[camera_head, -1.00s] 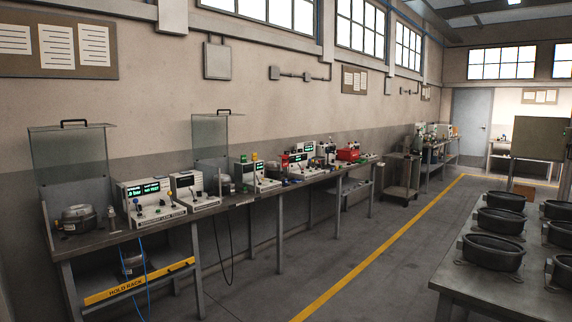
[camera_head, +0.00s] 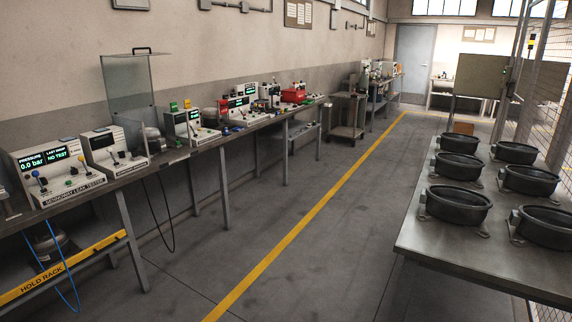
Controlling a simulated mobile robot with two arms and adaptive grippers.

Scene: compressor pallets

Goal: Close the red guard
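No guard that is clearly red can be made out. A clear, upright guard panel (camera_head: 136,88) with a dark handle on top stands on the long bench at left, with a pump-like unit (camera_head: 152,138) by its base. Further along the bench, a red box-like thing (camera_head: 293,96) and a small upright red thing (camera_head: 224,106) show; both are too small to identify. Neither of my grippers is in view.
The long bench (camera_head: 178,156) along the left wall carries several test devices. A table (camera_head: 421,238) with several black round housings stands at right. The floor aisle between them, with a yellow line (camera_head: 305,219), is clear. A cart (camera_head: 347,116) stands beyond the bench.

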